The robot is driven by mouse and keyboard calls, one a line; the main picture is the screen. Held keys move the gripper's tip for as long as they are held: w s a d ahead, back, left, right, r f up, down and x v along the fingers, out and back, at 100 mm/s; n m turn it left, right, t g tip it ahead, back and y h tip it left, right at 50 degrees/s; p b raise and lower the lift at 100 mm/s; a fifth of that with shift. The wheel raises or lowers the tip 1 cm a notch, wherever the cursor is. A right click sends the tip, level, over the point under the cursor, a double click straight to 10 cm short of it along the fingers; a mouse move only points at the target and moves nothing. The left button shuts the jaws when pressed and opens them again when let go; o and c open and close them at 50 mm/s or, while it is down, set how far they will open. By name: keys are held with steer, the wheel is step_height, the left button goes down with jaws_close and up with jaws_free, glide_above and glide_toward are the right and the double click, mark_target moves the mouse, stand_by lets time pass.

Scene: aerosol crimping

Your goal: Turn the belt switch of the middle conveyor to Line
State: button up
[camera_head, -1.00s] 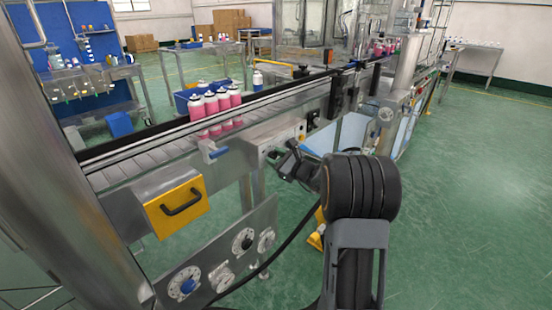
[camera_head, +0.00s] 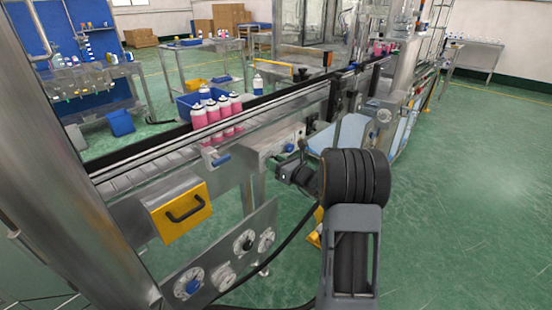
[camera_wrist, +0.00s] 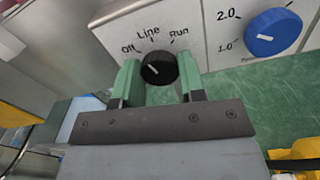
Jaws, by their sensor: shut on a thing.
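The belt switch (camera_wrist: 158,69) is a black round knob on a light grey panel, with the labels Off, Line and Run around its upper side. Its white pointer mark shows on the left part of the knob, towards the Off side. My gripper (camera_wrist: 160,75) has its two green fingers on either side of the knob and is shut on it. In the head view my gripper (camera_head: 283,163) is at the front of the control box (camera_head: 262,148) below the conveyor (camera_head: 150,165); the knob is hidden there.
A blue dial (camera_wrist: 272,31) with number marks sits right of the switch. Pink cans (camera_head: 217,118) stand on the belt. A yellow drawer front with a handle (camera_head: 180,208) and a lower panel with several dials (camera_head: 220,268) are at the left. Green floor (camera_head: 460,200) is open at right.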

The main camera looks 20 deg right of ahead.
steer(key=shift+m+p, duration=1.05)
steer(key=shift+m, duration=0.35)
steer(key=o, duration=0.9)
steer(key=shift+s+d, duration=0.1)
steer(key=v, duration=1.3)
steer(key=shift+s+p, duration=0.3)
